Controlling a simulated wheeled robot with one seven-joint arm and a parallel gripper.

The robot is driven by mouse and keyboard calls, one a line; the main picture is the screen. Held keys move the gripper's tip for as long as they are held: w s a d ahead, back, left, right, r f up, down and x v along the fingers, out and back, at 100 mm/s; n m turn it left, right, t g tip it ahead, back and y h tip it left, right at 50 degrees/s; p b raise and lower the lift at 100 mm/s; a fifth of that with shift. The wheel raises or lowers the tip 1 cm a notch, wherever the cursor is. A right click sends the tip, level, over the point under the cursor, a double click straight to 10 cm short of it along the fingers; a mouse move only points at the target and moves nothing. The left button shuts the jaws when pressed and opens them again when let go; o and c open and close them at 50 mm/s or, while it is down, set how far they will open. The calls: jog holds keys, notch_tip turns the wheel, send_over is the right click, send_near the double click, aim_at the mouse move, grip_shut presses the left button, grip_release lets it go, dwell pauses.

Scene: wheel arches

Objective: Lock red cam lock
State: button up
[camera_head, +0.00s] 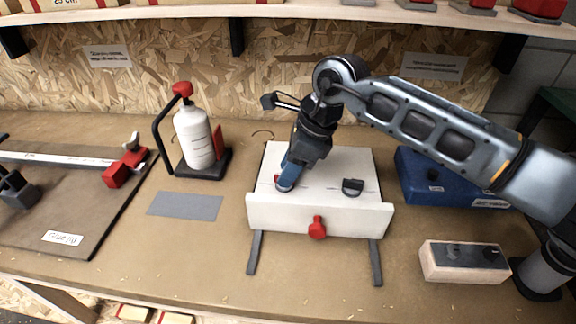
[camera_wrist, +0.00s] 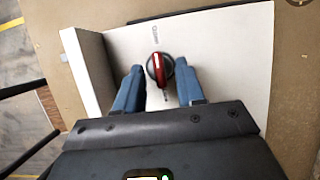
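The red cam lock (camera_wrist: 160,68) is a round grey-rimmed disc with a raised red bar, set in the white panel (camera_wrist: 225,50). In the wrist view the bar runs nearly up and down the picture, with small print above the disc. My gripper (camera_wrist: 160,70) points down at the panel, its two blue fingers on either side of the lock, apart, with narrow gaps visible. In the head view my gripper (camera_head: 284,186) covers most of the red cam lock (camera_head: 277,180) on the left half of the white panel (camera_head: 325,165).
A dark cam lock (camera_head: 352,187) sits to the right on the panel. A red knob (camera_head: 317,227) is on the white front board. A bottle stand (camera_head: 195,140) is at left, a blue case (camera_head: 440,180) and a wooden block (camera_head: 463,262) at right.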

jog(key=shift+a+f, duration=0.1)
jog(key=shift+f, duration=0.2)
grip_shut()
